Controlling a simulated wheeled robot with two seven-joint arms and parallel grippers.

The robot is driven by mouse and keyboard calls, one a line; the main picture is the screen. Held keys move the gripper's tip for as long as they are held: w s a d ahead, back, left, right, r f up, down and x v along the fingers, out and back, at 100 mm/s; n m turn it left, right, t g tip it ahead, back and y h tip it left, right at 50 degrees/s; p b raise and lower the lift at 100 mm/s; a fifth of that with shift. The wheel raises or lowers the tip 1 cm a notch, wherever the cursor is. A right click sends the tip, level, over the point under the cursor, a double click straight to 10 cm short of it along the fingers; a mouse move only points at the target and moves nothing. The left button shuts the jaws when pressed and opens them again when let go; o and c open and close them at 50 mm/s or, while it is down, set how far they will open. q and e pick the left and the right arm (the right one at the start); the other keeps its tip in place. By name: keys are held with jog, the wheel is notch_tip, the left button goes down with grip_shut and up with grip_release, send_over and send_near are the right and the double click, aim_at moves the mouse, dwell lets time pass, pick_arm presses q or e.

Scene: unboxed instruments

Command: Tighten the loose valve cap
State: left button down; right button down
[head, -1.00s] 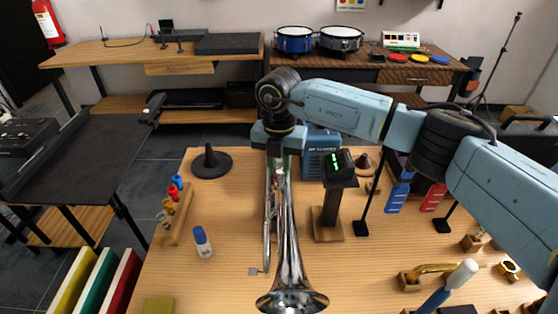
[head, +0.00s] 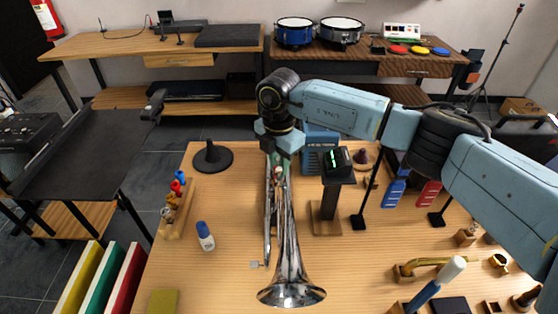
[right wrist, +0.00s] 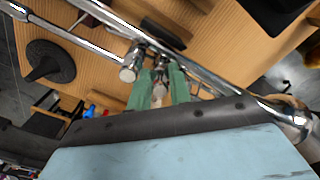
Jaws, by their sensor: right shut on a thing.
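A silver trumpet (head: 289,255) is in the middle of the wooden table, its bell toward me. In the right wrist view its tubing (right wrist: 215,80) runs diagonally, with a silver valve cap (right wrist: 129,73) standing just left of my fingers. My right gripper (head: 277,165) is over the trumpet's far part, pointing down. In the right wrist view its green fingers (right wrist: 160,90) are shut on another small silver valve cap (right wrist: 160,91). The fingers partly hide this cap, so I cannot tell how far it is screwed in. My left gripper is not in view.
A post with a green-lit display (head: 337,160) stands close right of the trumpet. A black cone stand (head: 212,158), a rack of coloured pieces (head: 176,205) and a small bottle (head: 205,236) are left.

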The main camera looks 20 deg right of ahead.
dwell(0.3)
jog(key=c, duration=1.3)
grip_release()
jog(key=shift+r, duration=0.1)
notch_tip(320, 180, up, 13)
jog(key=shift+r, duration=0.1)
